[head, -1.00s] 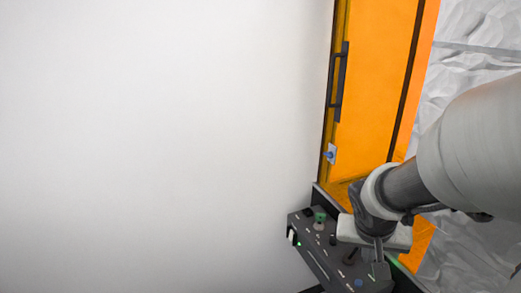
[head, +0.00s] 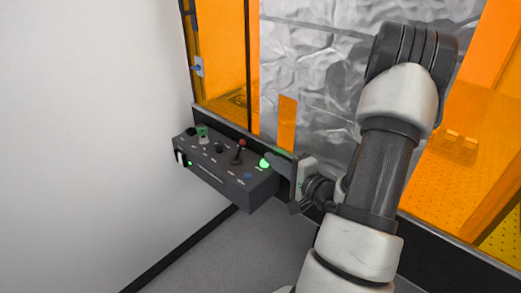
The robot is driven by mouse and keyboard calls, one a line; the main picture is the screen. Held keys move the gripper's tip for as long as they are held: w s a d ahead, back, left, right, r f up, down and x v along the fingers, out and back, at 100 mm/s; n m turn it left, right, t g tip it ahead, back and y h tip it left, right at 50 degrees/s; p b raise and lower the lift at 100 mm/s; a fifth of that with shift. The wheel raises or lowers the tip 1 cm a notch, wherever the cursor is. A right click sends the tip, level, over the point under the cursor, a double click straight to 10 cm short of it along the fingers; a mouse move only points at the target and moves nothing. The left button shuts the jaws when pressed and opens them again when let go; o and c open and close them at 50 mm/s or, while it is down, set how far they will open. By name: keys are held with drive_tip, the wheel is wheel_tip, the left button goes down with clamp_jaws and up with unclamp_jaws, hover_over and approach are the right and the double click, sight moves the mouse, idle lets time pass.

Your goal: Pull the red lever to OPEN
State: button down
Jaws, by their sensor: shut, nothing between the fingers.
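The dark control box (head: 213,176) juts out below the orange-windowed enclosure, left of centre in the head view. The fingertips are small and partly hard to make out.
A green knob (head: 202,132), a dark knob (head: 191,131) and a white switch (head: 180,158) sit at the box's left end. A blue-knobbed latch (head: 197,67) is above on the enclosure frame. Bare floor (head: 205,250) lies below, and a white wall (head: 80,130) is at left.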

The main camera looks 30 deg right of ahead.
sight(239, 150)
drive_tip(key=shift+s+d+m+t, duration=0.25)
drive_tip(key=shift+m+t, duration=0.25)
drive_tip(key=shift+m, duration=0.3)
drive_tip(key=w, duration=0.3)
drive_tip(key=w+a, duration=0.1)
drive_tip(key=w, duration=0.2)
drive_tip(key=w+b, duration=0.1)
drive_tip(key=w, duration=0.3)
drive_tip(key=shift+a+f, duration=0.15)
drive_tip(key=shift+a, duration=0.1)
